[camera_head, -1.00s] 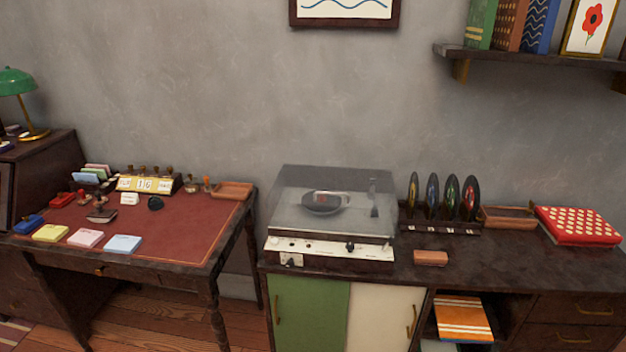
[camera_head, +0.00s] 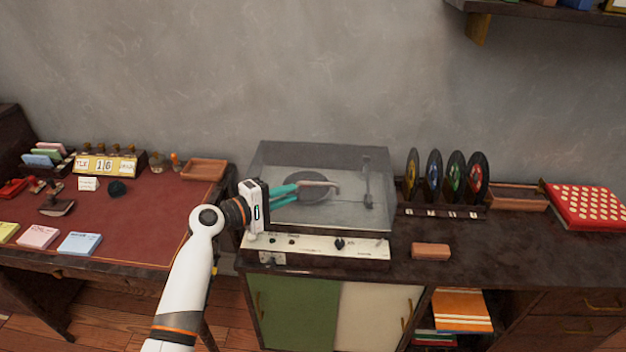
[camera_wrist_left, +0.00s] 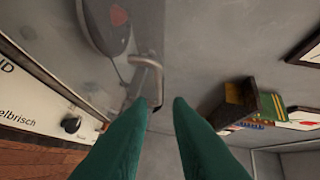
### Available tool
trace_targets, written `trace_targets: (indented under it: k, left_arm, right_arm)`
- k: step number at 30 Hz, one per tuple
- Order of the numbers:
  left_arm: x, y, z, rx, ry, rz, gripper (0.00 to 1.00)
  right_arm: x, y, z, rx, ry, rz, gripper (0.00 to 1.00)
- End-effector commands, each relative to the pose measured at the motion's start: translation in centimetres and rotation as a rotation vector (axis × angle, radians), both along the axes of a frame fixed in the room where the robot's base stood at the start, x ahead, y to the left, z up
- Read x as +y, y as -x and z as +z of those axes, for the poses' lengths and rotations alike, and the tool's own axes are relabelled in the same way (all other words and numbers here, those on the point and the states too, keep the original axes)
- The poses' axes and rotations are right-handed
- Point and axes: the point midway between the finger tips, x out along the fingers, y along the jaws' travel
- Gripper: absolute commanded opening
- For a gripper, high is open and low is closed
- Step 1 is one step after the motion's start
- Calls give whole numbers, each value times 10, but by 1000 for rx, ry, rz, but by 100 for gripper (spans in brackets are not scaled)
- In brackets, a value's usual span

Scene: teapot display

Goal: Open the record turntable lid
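The record turntable (camera_head: 318,248) stands on the cabinet, with a white front panel and knobs. Its clear smoky lid (camera_head: 320,155) is down over the dark platter and tonearm. My right gripper is not in view.
A record rack (camera_head: 440,185) stands right of the turntable. A small orange-brown block (camera_head: 431,251) lies on the cabinet in front of it. A red dotted box (camera_head: 588,206) is farther right. A desk (camera_head: 135,225) with stamps and notepads is at left.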

Motion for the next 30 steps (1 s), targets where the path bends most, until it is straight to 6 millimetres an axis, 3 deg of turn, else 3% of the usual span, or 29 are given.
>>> trace_targets:
  k: [5, 12, 28, 30]
  left_arm:
    - [-28, -27, -4, 1, 2, -1, 18]
    - [-54, -53, -11, 1, 1, 0, 18]
    - [-65, -63, -14, -1, -2, 2, 18]
    - [-64, -63, -14, 0, -3, 1, 7]
  right_arm:
    - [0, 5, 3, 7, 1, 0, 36]
    - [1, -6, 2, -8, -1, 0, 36]
    - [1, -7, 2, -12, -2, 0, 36]
    - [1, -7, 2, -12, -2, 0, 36]
